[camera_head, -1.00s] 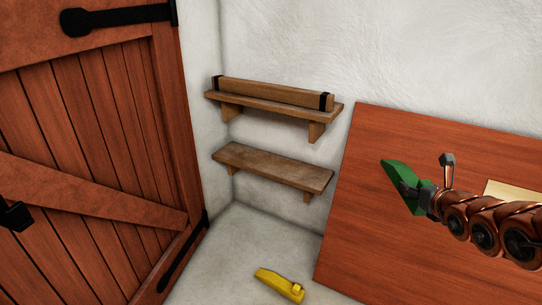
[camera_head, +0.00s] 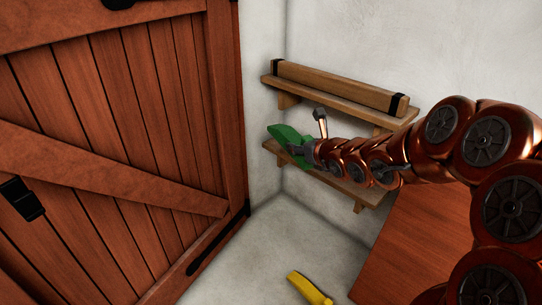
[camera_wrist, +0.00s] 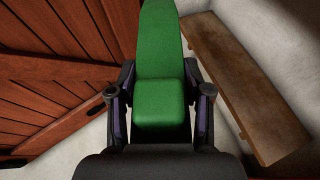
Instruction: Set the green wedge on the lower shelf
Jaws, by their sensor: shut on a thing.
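My gripper (camera_head: 300,151) is shut on the green wedge (camera_head: 283,133). The wedge also shows between the two fingers in the wrist view (camera_wrist: 160,60), its narrow end pointing away from me. In the head view the wedge overlaps the left end of the lower shelf (camera_head: 353,187). In the wrist view the lower shelf (camera_wrist: 235,75) lies to the right of the wedge, apart from it in the picture. The lower shelf looks bare where it shows; my arm hides much of it in the head view.
The upper shelf (camera_head: 290,87) carries a long wooden beam (camera_head: 340,86) close above my arm. A plank door (camera_head: 120,130) stands at the left. A yellow wedge-like piece (camera_head: 309,289) lies on the floor. A reddish-brown board or tabletop (camera_head: 420,240) is at the lower right.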

